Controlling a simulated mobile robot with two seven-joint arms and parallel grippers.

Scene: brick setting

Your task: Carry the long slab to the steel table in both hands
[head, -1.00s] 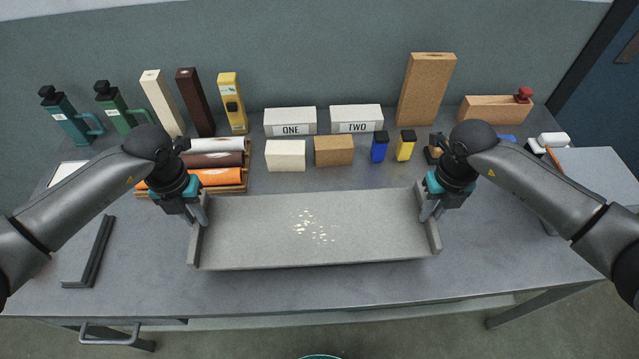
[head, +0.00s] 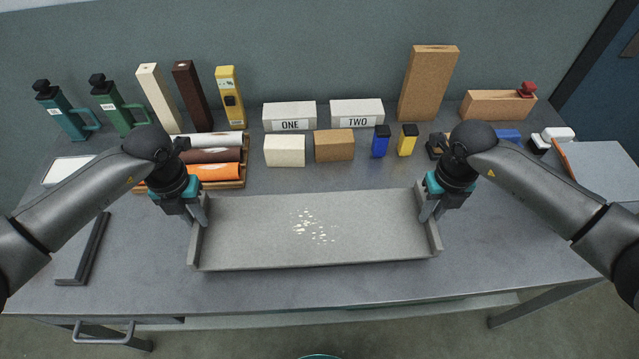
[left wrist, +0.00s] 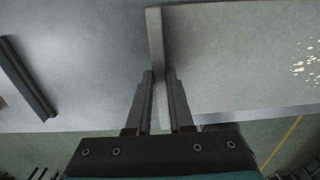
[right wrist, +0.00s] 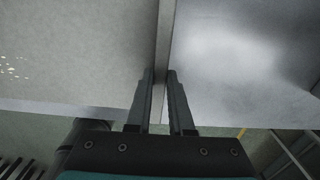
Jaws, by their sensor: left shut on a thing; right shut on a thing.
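The long grey slab (head: 270,240) has a raised lip at each short end and a patch of pale flecks near its middle. It is level over the front of the grey table (head: 400,292); I cannot tell whether it touches the top. My left gripper (head: 200,218) is shut on the slab's left lip, which stands between the fingers in the left wrist view (left wrist: 158,85). My right gripper (head: 430,214) is shut on the right lip, also between the fingers in the right wrist view (right wrist: 160,85).
Behind the slab are rolls on a wooden rack (head: 243,170), blocks marked ONE (head: 289,116) and TWO (head: 357,113), a cream block (head: 284,151), a tan block (head: 334,145), and blue and yellow containers. A dark angled bar (head: 88,250) lies at left. A tall brown block (head: 428,85) stands at the back.

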